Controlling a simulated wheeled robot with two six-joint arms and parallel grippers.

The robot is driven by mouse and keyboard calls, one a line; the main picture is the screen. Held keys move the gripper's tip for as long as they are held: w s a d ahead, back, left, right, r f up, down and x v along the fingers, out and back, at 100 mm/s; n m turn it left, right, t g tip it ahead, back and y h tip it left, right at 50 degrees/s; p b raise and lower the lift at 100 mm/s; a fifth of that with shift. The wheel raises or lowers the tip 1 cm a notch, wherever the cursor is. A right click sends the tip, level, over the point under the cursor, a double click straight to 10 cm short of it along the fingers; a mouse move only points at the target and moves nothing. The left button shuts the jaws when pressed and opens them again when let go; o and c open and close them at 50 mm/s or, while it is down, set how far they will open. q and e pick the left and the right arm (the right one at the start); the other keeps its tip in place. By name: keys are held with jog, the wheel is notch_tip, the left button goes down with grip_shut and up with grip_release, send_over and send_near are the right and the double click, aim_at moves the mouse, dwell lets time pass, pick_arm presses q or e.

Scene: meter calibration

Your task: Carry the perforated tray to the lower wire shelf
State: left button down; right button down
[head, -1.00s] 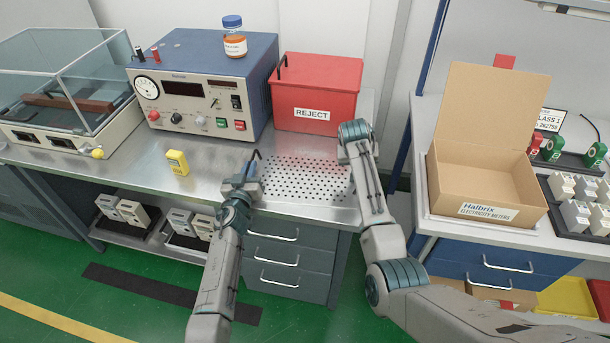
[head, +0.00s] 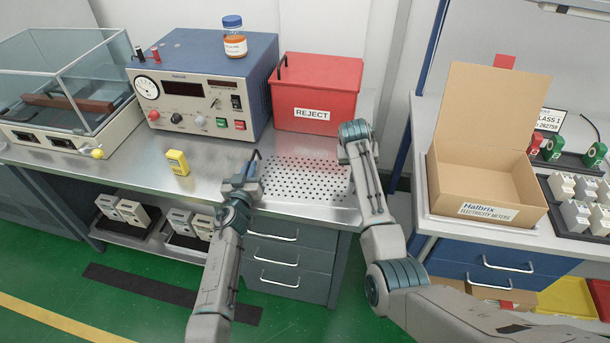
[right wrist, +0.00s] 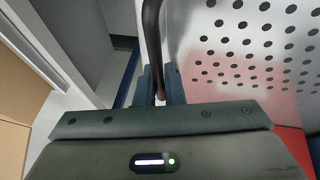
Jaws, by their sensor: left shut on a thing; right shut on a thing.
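The perforated tray (head: 305,182) is a shiny metal sheet with rows of round holes, at the right end of the steel bench in front of the red bin. It looks level; I cannot tell whether it touches the bench top. My left gripper (head: 254,167) is shut on the tray's dark handle at its left side. In the right wrist view my right gripper (right wrist: 160,88) is shut on the tray's other dark handle (right wrist: 152,35), with the tray's holes to the right. In the head view my right arm hides this grip. A low shelf (head: 150,240) shows under the bench at left.
Grey meters (head: 130,212) in dark holders stand on the low shelf. The red REJECT bin (head: 315,95) is close behind the tray. A yellow block (head: 177,162) and a test instrument (head: 205,85) stand to the left. A cardboard box (head: 480,165) stands on the right bench.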

pick_arm(q)
jog(key=shift+r, duration=0.1)
pick_arm(e)
jog(key=shift+w+r, duration=0.1)
jog(key=shift+r, duration=0.05)
